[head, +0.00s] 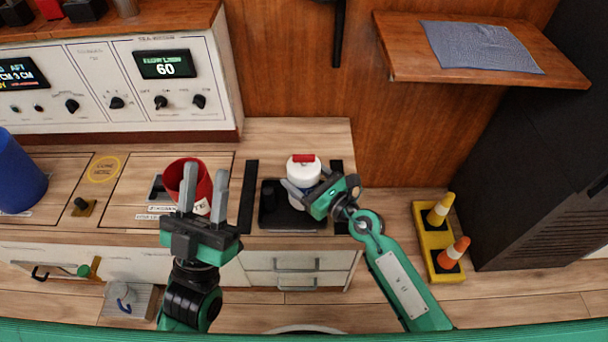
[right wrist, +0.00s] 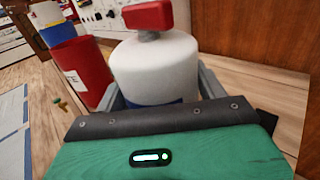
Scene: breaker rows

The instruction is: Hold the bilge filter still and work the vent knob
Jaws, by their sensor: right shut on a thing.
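The bilge filter (head: 303,172) is a white canister with a blue band, standing upright on a black tray (head: 285,219) on the counter. Its red vent knob (head: 304,158) sits on top; both canister (right wrist: 155,65) and knob (right wrist: 147,17) show large in the right wrist view. My right gripper (head: 304,190) is shut around the canister's body from the right, one finger on each side. My left gripper (head: 204,187) points up with its fingers apart and empty, left of the filter and in front of a red container.
The red container (head: 204,180) stands left of the filter, with a blue container (head: 18,180) at the far left. An instrument panel (head: 190,110) stands behind. A wooden shelf (head: 400,60) with a cloth overhangs at right. Cones (head: 440,210) in a yellow holder stand right of the counter.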

